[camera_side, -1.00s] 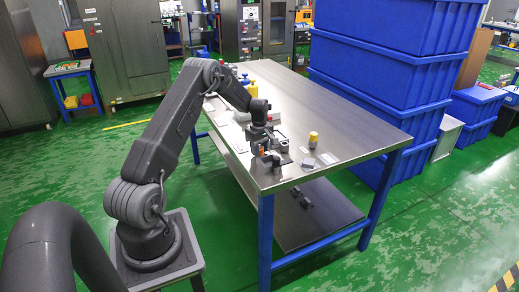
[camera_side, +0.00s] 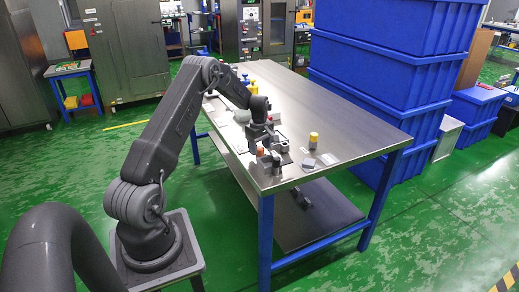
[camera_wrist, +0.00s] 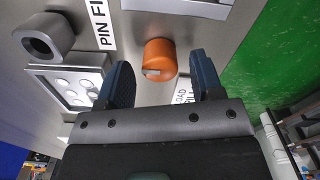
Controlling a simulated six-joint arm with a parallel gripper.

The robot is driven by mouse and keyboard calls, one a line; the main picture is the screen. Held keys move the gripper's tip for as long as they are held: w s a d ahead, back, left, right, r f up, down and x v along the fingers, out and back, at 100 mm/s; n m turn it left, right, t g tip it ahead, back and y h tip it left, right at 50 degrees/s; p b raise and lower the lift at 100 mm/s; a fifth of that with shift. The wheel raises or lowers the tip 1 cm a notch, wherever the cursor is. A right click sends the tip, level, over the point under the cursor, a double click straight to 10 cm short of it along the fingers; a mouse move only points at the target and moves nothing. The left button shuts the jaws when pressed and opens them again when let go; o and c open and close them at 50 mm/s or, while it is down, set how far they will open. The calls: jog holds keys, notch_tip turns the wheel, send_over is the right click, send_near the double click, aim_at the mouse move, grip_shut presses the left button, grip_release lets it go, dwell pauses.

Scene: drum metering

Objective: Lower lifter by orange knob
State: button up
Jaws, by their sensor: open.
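The orange knob (camera_wrist: 159,58) is a short cylinder with a small pale mark on its side. It also shows in the side view (camera_side: 260,151), small, near the table's near left corner. My gripper (camera_wrist: 160,62) is open. I cannot tell how far the knob is in depth from the fingertips. In the side view my gripper (camera_side: 270,148) is low over the table beside the knob. The lifter's body under the knob cannot be made out.
A grey ring-shaped part (camera_wrist: 44,38) and a plate with several round holes (camera_wrist: 72,84) lie left of the fingers. A "PIN FI" label (camera_wrist: 101,22) lies beyond. A yellow-topped cylinder (camera_side: 313,139) stands on the metal table (camera_side: 340,115), whose right part is mostly clear.

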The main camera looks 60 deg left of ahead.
aim_at(260, 148)
notch_tip(260, 148, up, 13)
jog(key=shift+f, duration=0.2)
dwell(0.3)
jog(key=s+d+r+m+t+y, duration=0.1)
jog(key=s+d+r+m, duration=0.1)
jog(key=d+r+m, duration=0.65)
jog(key=s+d+r+m+t, duration=0.15)
jog(key=d+r, duration=0.45)
jog(key=d, duration=0.8)
jog(key=s+d+m+t+h, duration=0.1)
jog(key=s+d+m+t, duration=0.2)
jog(key=s+d+m, duration=0.8)
jog(key=s+d+f, duration=0.1)
jog(key=s+d, duration=0.4)
jog(key=s, duration=0.2)
jog(key=shift+s, duration=0.35)
